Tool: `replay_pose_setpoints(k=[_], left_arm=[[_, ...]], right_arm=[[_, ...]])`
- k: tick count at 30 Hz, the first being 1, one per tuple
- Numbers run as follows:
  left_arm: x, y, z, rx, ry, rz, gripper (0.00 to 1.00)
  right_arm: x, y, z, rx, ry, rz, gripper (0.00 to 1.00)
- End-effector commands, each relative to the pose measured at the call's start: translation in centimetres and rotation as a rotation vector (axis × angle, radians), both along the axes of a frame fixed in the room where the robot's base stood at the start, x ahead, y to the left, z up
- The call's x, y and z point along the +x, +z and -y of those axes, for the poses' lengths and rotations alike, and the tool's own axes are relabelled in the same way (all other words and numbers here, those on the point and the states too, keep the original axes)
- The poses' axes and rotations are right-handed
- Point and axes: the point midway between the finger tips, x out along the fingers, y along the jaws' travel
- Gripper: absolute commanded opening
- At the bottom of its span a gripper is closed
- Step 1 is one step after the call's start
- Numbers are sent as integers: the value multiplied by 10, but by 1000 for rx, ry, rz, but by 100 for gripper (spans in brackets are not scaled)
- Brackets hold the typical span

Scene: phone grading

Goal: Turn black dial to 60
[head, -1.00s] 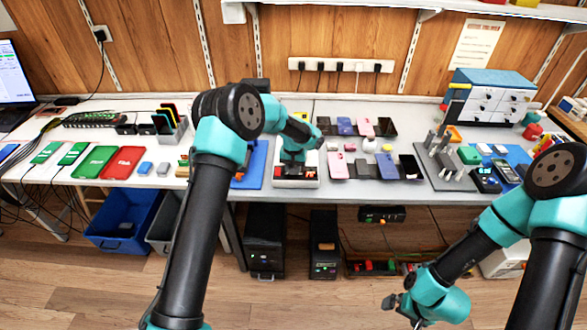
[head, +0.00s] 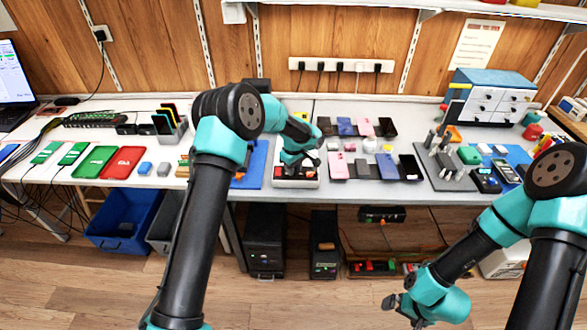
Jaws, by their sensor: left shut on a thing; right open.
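A white panel box (head: 309,183) with a dark and red face stands near the front edge of the bench, left of the phones. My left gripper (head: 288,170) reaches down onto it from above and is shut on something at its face. The black dial is hidden under the gripper, so its pointer and the scale cannot be read. From where the gripper sits, the held thing appears to be the dial. My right gripper (head: 392,303) is open and empty, low in front of the bench and away from the box.
Several phones (head: 366,167) lie right of the box, and a blue mat (head: 256,163) lies left of it. A grey stand with upright posts (head: 440,158) and a drawer cabinet (head: 490,98) are further right. Red and green trays (head: 122,162) lie left.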

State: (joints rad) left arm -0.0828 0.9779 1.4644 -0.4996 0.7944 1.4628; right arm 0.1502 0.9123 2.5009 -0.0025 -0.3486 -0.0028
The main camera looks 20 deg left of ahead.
Motion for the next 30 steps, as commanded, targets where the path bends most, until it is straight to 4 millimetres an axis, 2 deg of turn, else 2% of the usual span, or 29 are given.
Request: replay_pose_setpoints(k=[18,30], left_arm=[[-1,-1,1,0,550,-2,6],[-1,-1,1,0,703,-2,6]], right_arm=[[0,0,0,0,0,0,100],[0,0,0,0,0,0,100]])
